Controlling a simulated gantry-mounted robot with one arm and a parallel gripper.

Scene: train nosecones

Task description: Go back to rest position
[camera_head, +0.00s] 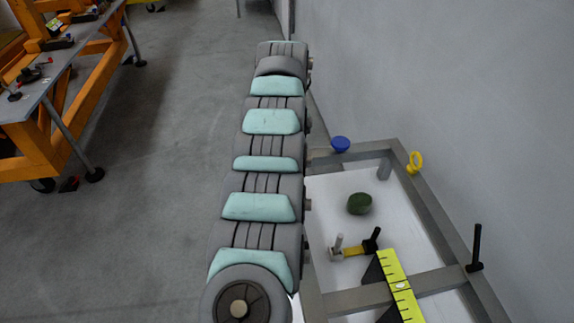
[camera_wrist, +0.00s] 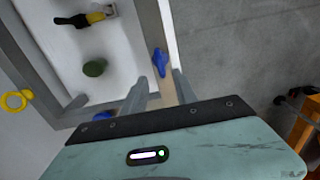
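My gripper (camera_wrist: 160,82) shows at the lower middle of the wrist view. Its two grey fingers stand apart with nothing held between them. A blue star-shaped piece (camera_wrist: 159,62) lies beyond the fingertips, over the edge of a grey metal frame. In the head view my grey and teal arm runs from the bottom centre up toward the back; the gripper itself is hidden there.
The grey frame (camera_head: 437,216) with a white panel holds a green object (camera_head: 359,203), a yellow ring (camera_head: 414,162), a blue knob (camera_head: 340,144) and a black post (camera_head: 476,248). A wall is at right, an orange-legged bench (camera_head: 40,135) at left. Floor between is clear.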

